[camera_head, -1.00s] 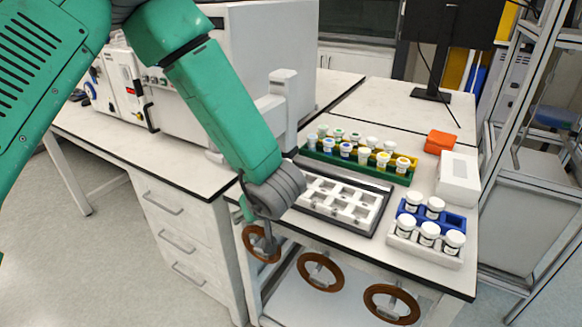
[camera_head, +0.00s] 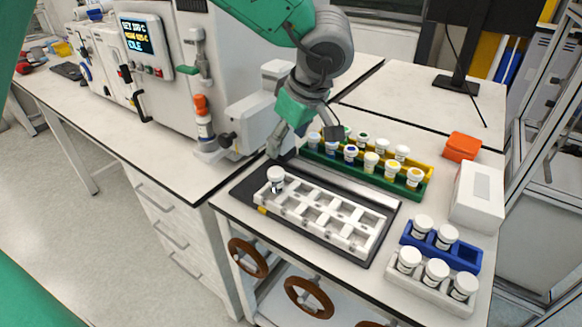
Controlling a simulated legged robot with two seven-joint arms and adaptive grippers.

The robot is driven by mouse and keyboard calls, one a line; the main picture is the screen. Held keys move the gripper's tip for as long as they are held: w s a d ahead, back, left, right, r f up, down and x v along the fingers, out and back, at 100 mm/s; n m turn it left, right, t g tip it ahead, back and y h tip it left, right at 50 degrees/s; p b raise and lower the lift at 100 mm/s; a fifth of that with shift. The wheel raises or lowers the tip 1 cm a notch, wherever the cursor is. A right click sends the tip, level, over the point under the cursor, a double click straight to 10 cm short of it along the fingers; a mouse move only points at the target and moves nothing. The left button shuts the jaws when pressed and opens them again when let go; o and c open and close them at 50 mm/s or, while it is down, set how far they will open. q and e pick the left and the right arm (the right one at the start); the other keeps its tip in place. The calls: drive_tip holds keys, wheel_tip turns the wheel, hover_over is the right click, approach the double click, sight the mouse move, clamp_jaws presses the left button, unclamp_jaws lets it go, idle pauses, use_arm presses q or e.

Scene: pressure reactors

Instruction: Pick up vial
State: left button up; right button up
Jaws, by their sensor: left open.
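My left gripper (camera_head: 304,142) is open and points down above the back left of the bench, near the left end of a green rack (camera_head: 404,190). Several vials with white caps (camera_head: 371,160) stand in that rack; the gripper partly hides those at its left end. One white-capped vial (camera_head: 276,179) stands in the back left corner slot of the white tray (camera_head: 312,211), just below and left of the gripper and apart from it. The tray's other slots look empty. My right gripper is not in view.
A blue rack (camera_head: 466,258) and a white rack (camera_head: 431,295) hold more white-capped vials at the right. A white box (camera_head: 477,196) and an orange block (camera_head: 462,147) stand behind them.

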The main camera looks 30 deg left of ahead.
use_arm(q)
hover_over(277, 172)
drive_tip(key=d, duration=0.1)
drive_tip(key=f, duration=0.4)
drive_tip(key=s+f+b, duration=0.1)
drive_tip(key=f, duration=0.2)
drive_tip(key=shift+d, duration=0.2)
drive_tip(key=shift+w+a+f, duration=0.1)
drive_tip(key=shift+w+f, duration=0.2)
drive_tip(key=shift+f, duration=0.25)
drive_tip(key=x, duration=0.4)
drive_tip(key=shift+s+f, duration=0.1)
drive_tip(key=shift+f, duration=0.1)
drive_tip(key=shift+a+f+b, duration=0.1)
drive_tip(key=shift+f+b, duration=0.2)
drive_tip(key=shift+f, duration=0.15)
drive_tip(key=shift+r, duration=0.1)
drive_tip(key=c, duration=1.1)
